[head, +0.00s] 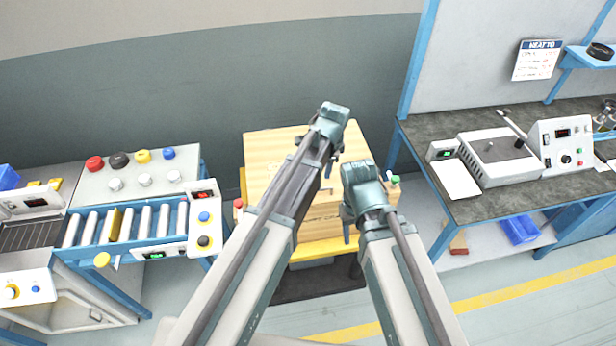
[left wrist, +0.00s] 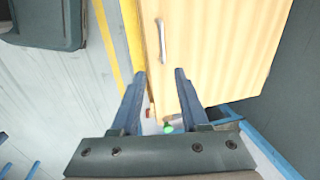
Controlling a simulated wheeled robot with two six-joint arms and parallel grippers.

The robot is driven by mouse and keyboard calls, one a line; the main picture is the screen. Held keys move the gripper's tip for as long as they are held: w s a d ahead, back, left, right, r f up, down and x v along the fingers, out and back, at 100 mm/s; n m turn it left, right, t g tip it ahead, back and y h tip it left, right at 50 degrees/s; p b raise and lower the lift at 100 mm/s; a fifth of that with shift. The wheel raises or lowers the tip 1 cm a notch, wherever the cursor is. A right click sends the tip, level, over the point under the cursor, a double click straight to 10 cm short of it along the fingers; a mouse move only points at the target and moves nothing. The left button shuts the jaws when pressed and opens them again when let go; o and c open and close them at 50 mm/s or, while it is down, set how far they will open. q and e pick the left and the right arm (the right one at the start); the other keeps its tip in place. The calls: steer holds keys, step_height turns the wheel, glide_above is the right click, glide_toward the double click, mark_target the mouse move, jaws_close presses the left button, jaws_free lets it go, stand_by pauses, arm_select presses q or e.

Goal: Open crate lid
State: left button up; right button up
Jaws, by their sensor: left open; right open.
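The pale wooden crate (head: 268,158) stands in the middle of the head view, its lid lying flat and shut as far as I can see. My arms cover much of it. The left wrist view shows a wooden face of the crate (left wrist: 215,50) with a metal bar handle (left wrist: 162,40) near one edge. My left gripper (head: 326,168) is over the crate; in its wrist view the open fingers (left wrist: 158,74) point towards the handle, with nothing between them. My right gripper (head: 347,232) is lower, in front of the crate's right part, open; its fingertips are small and partly hidden.
The crate rests on a yellow platform (head: 318,250) with a red knob (head: 239,203) and a green knob (head: 395,179) at its sides. A roller conveyor (head: 125,230) stands left, a dark-topped bench (head: 480,205) right. Open floor lies between platform and bench.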

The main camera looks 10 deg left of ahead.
mark_target(321, 189)
arm_select(q)
steer(key=shift+w+a+r, duration=0.1)
steer(key=shift+w+a, duration=0.1)
steer(key=shift+a, duration=0.1)
steer(key=f+b, duration=0.4)
steer(key=w+f+b, duration=0.1)
steer(key=f+b, duration=0.4)
steer(key=w+f+b, duration=0.1)
steer(key=f+b, duration=0.3)
steer(key=shift+w+a+f+b, duration=0.25)
steer(key=shift+a+b, duration=0.1)
steer(key=shift+c, duration=0.3)
jaws_close()
steer(key=shift+r, duration=0.1)
stand_by(0.7)
